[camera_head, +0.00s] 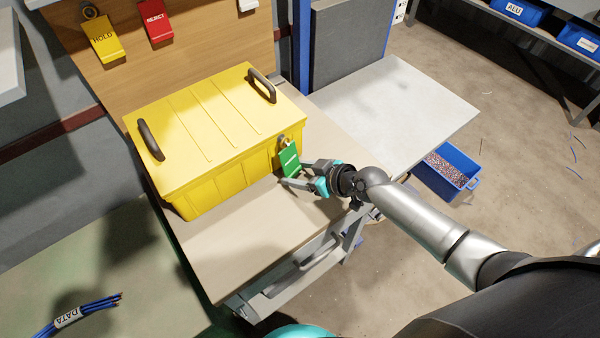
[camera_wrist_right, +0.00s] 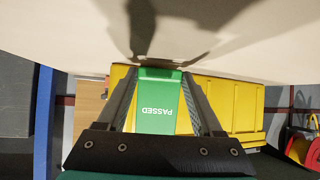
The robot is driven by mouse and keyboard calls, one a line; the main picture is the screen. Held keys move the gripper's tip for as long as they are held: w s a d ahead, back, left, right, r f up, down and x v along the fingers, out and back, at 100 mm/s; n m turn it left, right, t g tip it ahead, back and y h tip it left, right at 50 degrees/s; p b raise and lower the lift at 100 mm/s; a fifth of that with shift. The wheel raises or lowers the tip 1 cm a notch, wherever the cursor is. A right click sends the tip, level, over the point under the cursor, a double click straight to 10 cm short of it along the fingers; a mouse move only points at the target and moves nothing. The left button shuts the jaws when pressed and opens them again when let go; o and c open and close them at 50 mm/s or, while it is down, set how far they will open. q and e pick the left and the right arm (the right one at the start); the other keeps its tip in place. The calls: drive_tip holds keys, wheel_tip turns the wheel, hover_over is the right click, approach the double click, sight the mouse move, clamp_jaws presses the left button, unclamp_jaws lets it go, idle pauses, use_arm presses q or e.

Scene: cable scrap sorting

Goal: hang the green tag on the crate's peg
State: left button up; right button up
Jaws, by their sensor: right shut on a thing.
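The yellow crate (camera_head: 215,110) stands lidded on the bench, with dark handles at both ends. The green tag (camera_head: 289,161) is at the crate's right end, close to its wall. In the right wrist view the tag (camera_wrist_right: 156,112) reads "PASSED" upside down, between the fingers, with the crate (camera_wrist_right: 232,105) behind it. My right gripper (camera_head: 281,178) is shut on the tag. A small grey ring or peg (camera_head: 283,141) shows at the tag's top; I cannot tell whether the tag's hole is around it. My left gripper is not in view.
A yellow HOLD tag (camera_head: 103,40) and a red REJECT tag (camera_head: 155,20) hang on the wooden board behind the crate. The bench top (camera_head: 235,245) is clear in front. A blue bin (camera_head: 447,172) of scrap stands on the floor. Blue cables (camera_head: 90,306) lie at lower left.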

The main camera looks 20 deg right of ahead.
idle(0.4)
drive_tip(key=o, duration=1)
drive_tip(key=p+v, duration=0.3)
drive_tip(key=v, duration=1.2)
drive_tip(key=shift+p, duration=0.35)
drive_tip(key=shift+s+r, duration=0.1)
